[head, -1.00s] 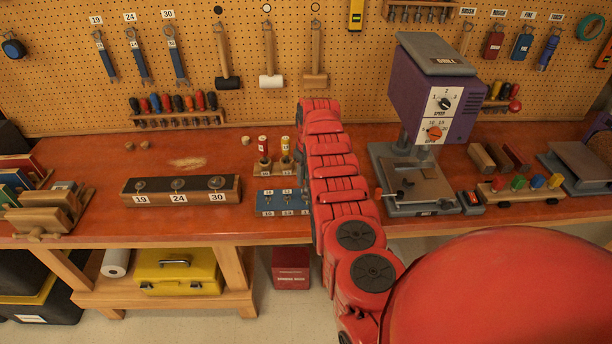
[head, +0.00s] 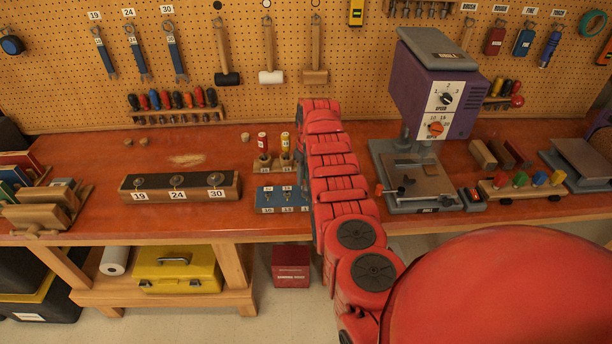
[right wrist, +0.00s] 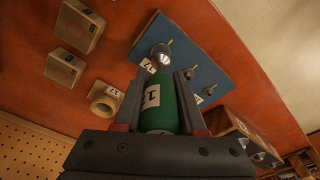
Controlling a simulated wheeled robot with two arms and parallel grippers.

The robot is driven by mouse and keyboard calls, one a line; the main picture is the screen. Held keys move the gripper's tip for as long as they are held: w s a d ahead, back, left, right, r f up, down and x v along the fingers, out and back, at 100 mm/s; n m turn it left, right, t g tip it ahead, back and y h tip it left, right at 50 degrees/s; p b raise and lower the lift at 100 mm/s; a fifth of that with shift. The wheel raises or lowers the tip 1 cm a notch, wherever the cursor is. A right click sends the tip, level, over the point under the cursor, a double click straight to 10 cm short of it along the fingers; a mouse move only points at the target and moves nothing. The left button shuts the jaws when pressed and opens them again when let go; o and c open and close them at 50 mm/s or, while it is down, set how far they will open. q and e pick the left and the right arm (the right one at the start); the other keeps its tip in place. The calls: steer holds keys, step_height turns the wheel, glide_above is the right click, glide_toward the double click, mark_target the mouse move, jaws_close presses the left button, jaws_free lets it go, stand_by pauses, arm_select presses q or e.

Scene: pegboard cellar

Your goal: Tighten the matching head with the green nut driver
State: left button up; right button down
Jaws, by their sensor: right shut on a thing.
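The green nut driver (right wrist: 158,106) has a white number label, which I cannot read for sure. In the right wrist view my right gripper (right wrist: 160,92) is shut on its handle. A blue block (right wrist: 192,62) with a row of three metal heads lies just beyond it; it also shows in the head view (head: 268,210), partly hidden by my right arm. The head nearest the driver (right wrist: 160,56) looks largest. I cannot tell whether the driver touches it. In the head view my arm hides the driver and gripper. My left gripper is out of view.
Red (head: 263,146) and yellow (head: 285,146) drivers stand in wooden holders behind the blue block. A round holder (right wrist: 105,98) looks empty. A dark block (head: 180,188) marked 19, 24, 30 is left; a purple drill press (head: 420,105) is right. Open bench lies between block and drivers.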

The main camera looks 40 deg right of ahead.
steer(key=shift+f+b, duration=0.3)
steer(key=shift+f, duration=0.1)
stand_by(0.5)
steer(key=shift+f+m, duration=0.15)
steer(key=shift+m, duration=0.65)
steer(key=m+b, duration=0.2)
steer(key=m, duration=0.1)
steer(key=m+b, duration=0.2)
steer(key=m+h+b, duration=0.1)
steer(key=m+b, duration=0.1)
steer(key=b, duration=0.1)
steer(key=shift+s+f+m, duration=0.15)
steer(key=shift+m, duration=0.15)
steer(key=shift+m+g+b, duration=0.3)
steer(key=shift+m, duration=0.2)
steer(key=shift+r+m, duration=0.2)
steer(key=shift+m, duration=0.1)
steer(key=shift+f+b, duration=0.1)
steer(key=shift+b, duration=0.2)
